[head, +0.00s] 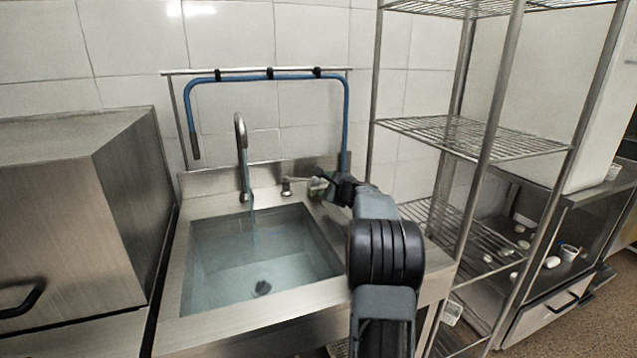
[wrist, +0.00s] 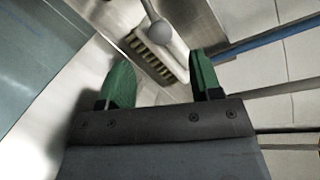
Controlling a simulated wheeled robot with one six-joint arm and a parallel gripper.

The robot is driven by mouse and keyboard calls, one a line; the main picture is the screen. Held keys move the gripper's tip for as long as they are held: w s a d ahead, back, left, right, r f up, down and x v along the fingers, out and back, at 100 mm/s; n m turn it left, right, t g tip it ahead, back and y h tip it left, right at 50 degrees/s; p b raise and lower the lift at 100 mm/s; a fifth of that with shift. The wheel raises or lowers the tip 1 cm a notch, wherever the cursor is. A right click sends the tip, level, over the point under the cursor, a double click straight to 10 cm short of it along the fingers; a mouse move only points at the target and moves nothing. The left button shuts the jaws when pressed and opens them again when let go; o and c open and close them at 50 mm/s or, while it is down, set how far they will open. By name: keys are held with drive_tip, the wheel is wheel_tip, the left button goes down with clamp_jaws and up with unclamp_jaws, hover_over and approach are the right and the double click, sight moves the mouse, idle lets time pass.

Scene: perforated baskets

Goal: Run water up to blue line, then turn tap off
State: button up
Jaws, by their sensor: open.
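The sink basin (head: 318,283) holds bluish, clear water (head: 225,270), and its drain shows through it. A thin stream (head: 254,228) runs from the gooseneck tap (head: 241,135) into the basin. The tap lever (head: 288,187) stands on the rear ledge, right of the spout. I cannot make out a blue line on the basin wall. My gripper (head: 320,180) is just right of the lever, over the ledge.
A brush-like item (wrist: 148,56) lies by the knob on the ledge. A blue hose (head: 265,77) hangs from a rail behind the sink. A steel cabinet (head: 80,220) stands left, and a wire shelf rack (head: 470,135) stands close on the right.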

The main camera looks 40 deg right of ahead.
sight(319, 182)
drive_tip(key=p+x, duration=0.1)
drive_tip(key=x, duration=0.5)
drive_tip(key=shift+w+f, duration=0.15)
drive_tip(key=shift+w, duration=0.2)
clamp_jaws()
idle(0.3)
